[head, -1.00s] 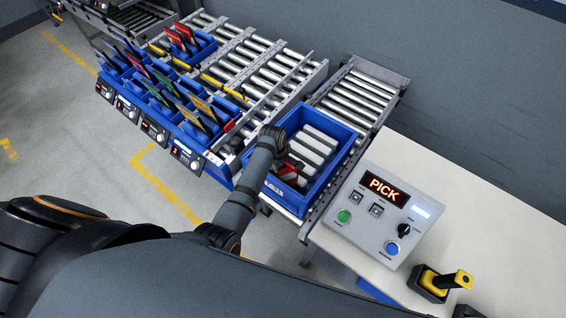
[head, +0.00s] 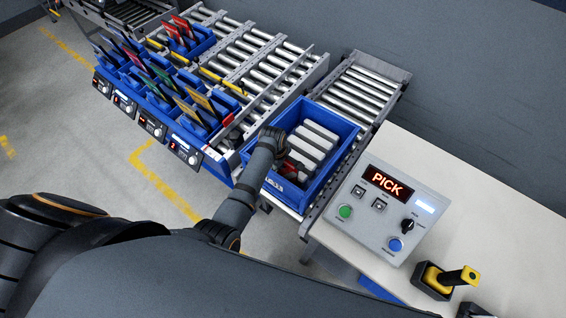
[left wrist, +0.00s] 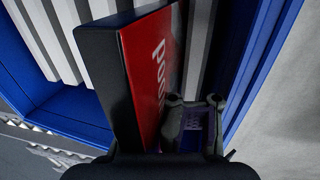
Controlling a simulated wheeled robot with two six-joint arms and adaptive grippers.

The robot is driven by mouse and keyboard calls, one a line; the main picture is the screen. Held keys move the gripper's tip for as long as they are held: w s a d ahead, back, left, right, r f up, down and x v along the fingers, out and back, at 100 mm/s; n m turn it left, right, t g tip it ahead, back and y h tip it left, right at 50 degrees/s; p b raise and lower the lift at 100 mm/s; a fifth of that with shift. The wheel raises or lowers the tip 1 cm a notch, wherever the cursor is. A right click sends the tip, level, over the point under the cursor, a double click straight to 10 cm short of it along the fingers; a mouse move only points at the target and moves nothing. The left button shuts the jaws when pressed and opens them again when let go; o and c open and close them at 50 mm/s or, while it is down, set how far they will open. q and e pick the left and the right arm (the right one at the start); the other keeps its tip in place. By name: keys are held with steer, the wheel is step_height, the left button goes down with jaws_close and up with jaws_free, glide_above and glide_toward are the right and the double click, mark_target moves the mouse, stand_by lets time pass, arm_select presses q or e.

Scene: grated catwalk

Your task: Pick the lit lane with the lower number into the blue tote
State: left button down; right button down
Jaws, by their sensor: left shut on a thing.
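My left gripper (left wrist: 195,125) reaches down into the blue tote (head: 352,150) and is shut on a red-faced, black-edged item (left wrist: 155,70) with white lettering. In the left wrist view the item stands tilted between the fingers, with ribbed pale bars behind it and the blue tote wall beside it. In the head view the arm hides most of the gripper, and a little red of the item shows low in the tote. I cannot tell whether the item touches the tote floor. The lane displays (head: 184,150) on the rack front are too small to read. My right gripper is not in view.
Several blue lane bins (head: 203,106) hold upright coloured items to the left of the tote. A grey control box (head: 385,210) showing PICK stands on the pale table (head: 480,210) at right. A yellow and black device (head: 448,278) is near its front. Roller conveyors (head: 362,90) run behind.

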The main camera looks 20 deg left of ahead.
arm_select(q)
steer(key=shift+b+x, duration=0.4)
steer(key=shift+x, duration=0.4)
steer(key=shift+s, duration=0.15)
steer(key=shift+c, duration=0.8)
jaws_free()
